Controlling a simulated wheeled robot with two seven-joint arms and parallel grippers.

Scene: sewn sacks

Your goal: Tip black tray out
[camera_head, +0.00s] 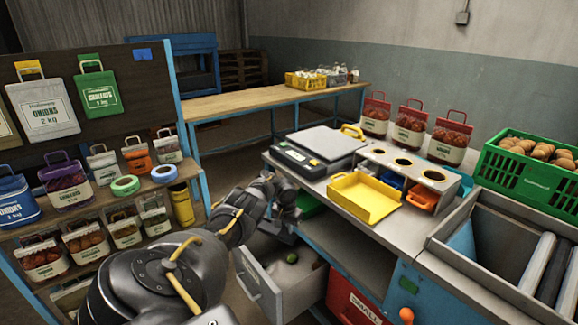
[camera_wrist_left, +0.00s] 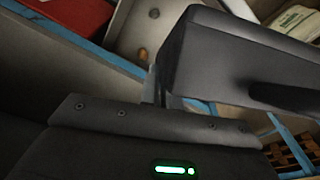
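My left arm reaches in from the lower left of the head view. Its gripper (camera_head: 284,205) is by the left end of the work counter, above an open grey drawer (camera_head: 258,283). The fingertips are too small and dark there to show whether they are open or shut. In the left wrist view a large dark, box-like shape (camera_wrist_left: 235,62) fills the upper right, close to the camera. I cannot tell whether it is the black tray or part of my gripper. No black tray stands out clearly in the head view. My right gripper is out of view.
The drawer holds a small green round thing (camera_head: 292,258). The counter carries a scale (camera_head: 322,143), a yellow tray (camera_head: 364,198), an orange scoop-like container (camera_head: 422,199) and several filled sacks. A green crate (camera_head: 525,176) stands right. A sack shelf (camera_head: 135,190) stands left.

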